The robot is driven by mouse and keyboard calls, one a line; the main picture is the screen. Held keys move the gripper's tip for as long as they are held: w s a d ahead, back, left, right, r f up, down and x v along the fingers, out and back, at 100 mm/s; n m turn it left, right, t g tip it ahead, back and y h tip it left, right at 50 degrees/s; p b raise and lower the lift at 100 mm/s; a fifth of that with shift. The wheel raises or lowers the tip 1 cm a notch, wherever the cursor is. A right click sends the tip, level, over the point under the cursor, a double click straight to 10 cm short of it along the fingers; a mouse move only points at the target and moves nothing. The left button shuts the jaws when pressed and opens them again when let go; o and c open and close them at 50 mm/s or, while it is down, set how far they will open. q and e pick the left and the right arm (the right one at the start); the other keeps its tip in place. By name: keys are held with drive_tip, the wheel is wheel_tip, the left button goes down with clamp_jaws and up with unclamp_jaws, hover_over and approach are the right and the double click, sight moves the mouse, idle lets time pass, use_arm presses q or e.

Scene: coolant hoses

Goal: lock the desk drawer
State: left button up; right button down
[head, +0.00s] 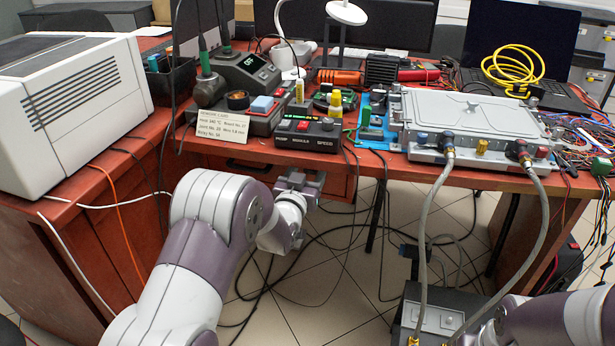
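The red-brown desk (398,172) has a drawer (338,187) under its front edge, left of the middle. The part of the drawer front that shows looks flush under the desk top. My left gripper (301,180) is at the drawer front, just below the desk edge. My own wrist and forearm cover much of the drawer. I cannot make out a lock or key, nor whether the fingers touch anything or are open. My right arm shows at the lower right corner, and its gripper is out of the picture.
Two hoses (424,220) hang from a grey cold plate (470,118) down to a dark box (440,312) on the floor. A soldering station (245,75) and a black control box (308,133) stand above the drawer. A white printer-like unit (70,110) is at left. Cables hang below the desk.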

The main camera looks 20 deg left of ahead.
use_arm(q)
drive_tip(key=c, duration=1.1)
drive_tip(key=shift+o, duration=0.3)
drive_tip(key=shift+n, duration=0.3)
drive_tip(key=n+p, duration=0.1)
drive_tip(key=n, duration=0.7)
drive_tip(key=shift+a, duration=0.15)
drive_tip(key=n+p, duration=0.1)
drive_tip(key=n, duration=0.3)
drive_tip(key=shift+n, duration=0.4)
drive_tip(key=shift+a+f+n+p, duration=0.15)
drive_tip(key=shift+n+p, duration=0.1)
drive_tip(key=shift+n, duration=0.85)
drive_tip(key=shift+d+f+n+p, duration=0.1)
drive_tip(key=shift+n+p, duration=0.15)
drive_tip(key=shift+n, duration=0.85)
